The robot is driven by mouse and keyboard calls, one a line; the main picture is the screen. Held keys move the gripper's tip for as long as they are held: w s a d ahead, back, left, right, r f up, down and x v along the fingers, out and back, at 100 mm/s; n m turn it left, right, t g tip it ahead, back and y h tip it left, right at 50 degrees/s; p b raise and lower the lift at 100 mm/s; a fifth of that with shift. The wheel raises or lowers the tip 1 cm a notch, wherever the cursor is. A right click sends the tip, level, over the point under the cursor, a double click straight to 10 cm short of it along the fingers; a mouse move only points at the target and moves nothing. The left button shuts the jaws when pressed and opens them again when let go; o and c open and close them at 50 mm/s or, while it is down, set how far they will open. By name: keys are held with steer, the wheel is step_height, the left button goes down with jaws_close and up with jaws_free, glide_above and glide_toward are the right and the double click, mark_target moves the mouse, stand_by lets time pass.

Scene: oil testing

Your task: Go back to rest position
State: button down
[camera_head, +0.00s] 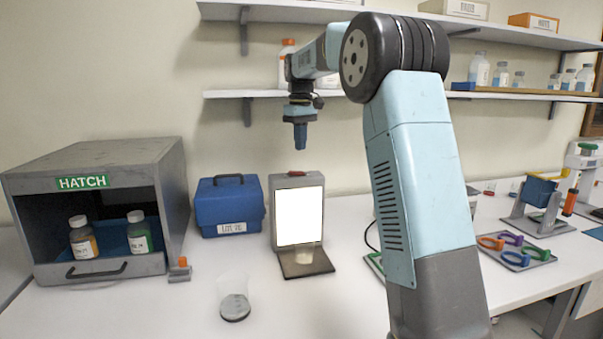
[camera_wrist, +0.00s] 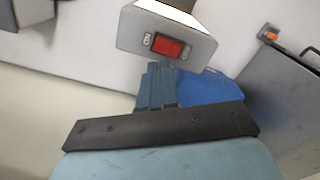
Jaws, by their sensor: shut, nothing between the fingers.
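My gripper (camera_head: 300,136) hangs pointing down in the air, in front of the wall and above the lit panel (camera_head: 299,215) in the head view. It is shut and holds nothing. In the wrist view its blue fingers (camera_wrist: 157,85) are together, with the panel's grey top and red ON switch (camera_wrist: 168,46) just beyond them. My arm is raised and bent at the elbow, and its upright link hides part of the bench.
A grey hatch box (camera_head: 160,165) with two bottles stands at left. A blue case (camera_head: 230,206), a beaker (camera_head: 234,300) and an orange-knobbed block (camera_head: 180,271) are on the bench. Shelves (camera_head: 330,12) with bottles run behind my arm. Coloured rings lie on a tray (camera_head: 541,262) at right.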

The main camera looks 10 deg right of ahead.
steer(key=s+r+m+t, duration=0.3)
steer(key=s, duration=1.9)
steer(key=s+f+m+t, duration=0.1)
steer(key=s+f, duration=0.4)
steer(key=s, duration=0.5)
steer(key=s+d+f+m+t, duration=0.1)
steer(key=s+f+m, duration=0.1)
steer(key=s+f, duration=0.4)
steer(key=s, duration=0.5)
steer(key=shift+d+f+t, duration=0.15)
steer(key=shift+d+t, duration=0.15)
